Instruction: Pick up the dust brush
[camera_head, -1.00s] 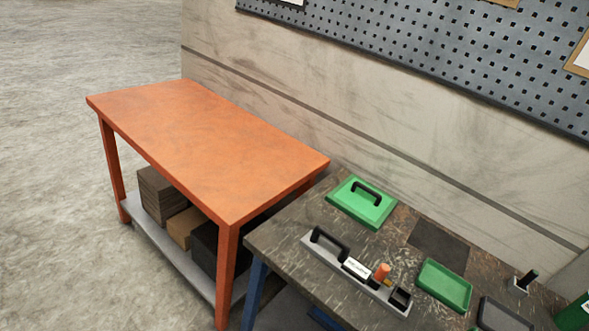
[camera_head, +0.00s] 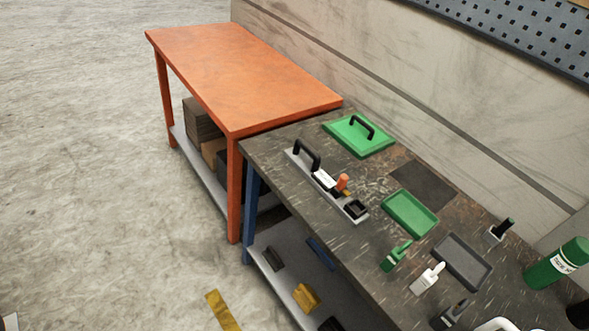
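Several small handled tools that look like brushes lie near the front edge of the dark workbench (camera_head: 300,140). One is green (camera_head: 396,256), one is white (camera_head: 428,278), and one is dark grey to black (camera_head: 448,315). I cannot tell from their shapes which of them is the dust brush. My gripper is not in view, so its distance from them does not show.
The floor at left is mostly clear.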

